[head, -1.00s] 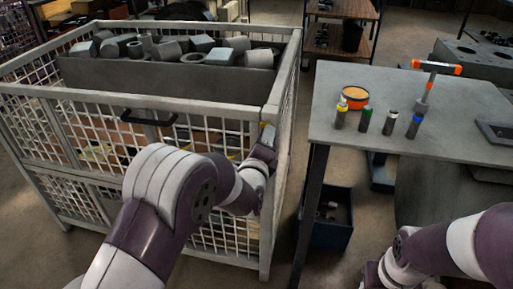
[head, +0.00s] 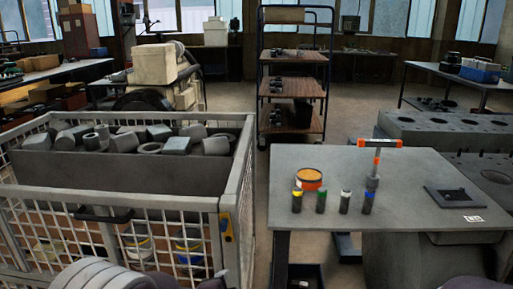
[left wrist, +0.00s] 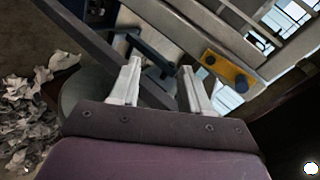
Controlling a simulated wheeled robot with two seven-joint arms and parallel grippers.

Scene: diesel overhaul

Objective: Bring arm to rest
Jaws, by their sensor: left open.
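My left arm shows only as a rounded grey link at the bottom left of the head view. Its gripper is out of that view. In the left wrist view my left gripper (left wrist: 161,75) has its two pale fingers apart with nothing between them. It is near the wire cage (head: 245,165), whose yellow latch plate (left wrist: 228,72) shows right of the fingers, apart from them. In the head view the same yellow plate (head: 227,227) is on the cage's front right corner. My right gripper is not in view.
A grey table (head: 290,165) at the right bears an orange-lidded tin (head: 309,179), several small bottles and an orange-handled tool (head: 373,165). Metal parts fill the cage's upper bin (head: 130,175). A shelf trolley (head: 292,90) stands behind. Crumpled paper (left wrist: 30,95) lies left in the wrist view.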

